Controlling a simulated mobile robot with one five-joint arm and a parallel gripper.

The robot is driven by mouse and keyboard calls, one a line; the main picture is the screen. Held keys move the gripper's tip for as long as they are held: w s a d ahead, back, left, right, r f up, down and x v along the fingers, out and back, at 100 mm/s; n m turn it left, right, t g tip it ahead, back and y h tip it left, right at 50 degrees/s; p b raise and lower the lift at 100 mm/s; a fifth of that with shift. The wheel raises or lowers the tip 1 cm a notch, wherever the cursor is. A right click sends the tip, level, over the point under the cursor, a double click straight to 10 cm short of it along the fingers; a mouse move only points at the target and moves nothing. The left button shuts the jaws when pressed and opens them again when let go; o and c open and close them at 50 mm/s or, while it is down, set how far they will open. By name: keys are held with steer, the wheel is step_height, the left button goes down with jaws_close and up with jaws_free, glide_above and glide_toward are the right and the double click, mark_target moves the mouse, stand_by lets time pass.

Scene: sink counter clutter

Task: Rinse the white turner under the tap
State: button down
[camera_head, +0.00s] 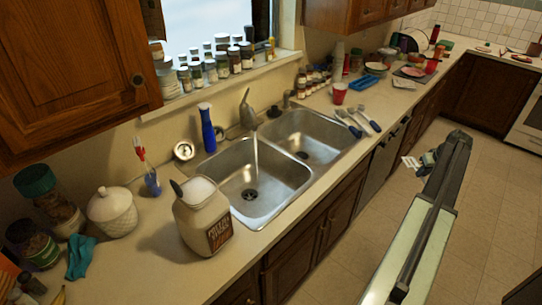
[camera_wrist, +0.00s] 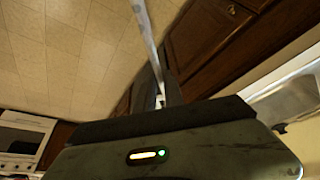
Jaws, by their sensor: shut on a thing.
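My gripper (camera_head: 428,160) is at the right in the head view, out over the floor in front of the counter. It is shut on the white turner (camera_head: 409,162), whose small pale end shows just left of the jaws. In the wrist view, a long pale strip of the turner (camera_wrist: 147,30) runs up from the dark jaws (camera_wrist: 159,96). The tap (camera_head: 247,110) stands behind the double sink, and water (camera_head: 255,153) runs from it into the left basin (camera_head: 285,181). The gripper and turner are well right of the stream.
A large white jar (camera_head: 203,220) stands at the left basin's front-left corner. A blue bottle (camera_head: 208,130) is behind the basin. Several utensils (camera_head: 352,122) lie right of the right basin (camera_head: 315,130), near a red cup (camera_head: 339,93). The floor below my arm is clear.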

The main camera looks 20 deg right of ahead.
steer(key=shift+w+a, duration=0.15)
steer(key=shift+a, duration=0.15)
steer(key=shift+s+d, duration=0.25)
steer(key=shift+d, duration=0.3)
steer(key=shift+a, duration=0.1)
steer(key=shift+w+a, duration=0.25)
steer(key=shift+a, duration=0.2)
steer(key=shift+s+d, duration=0.25)
steer(key=shift+d, duration=0.3)
steer(key=shift+a, duration=0.1)
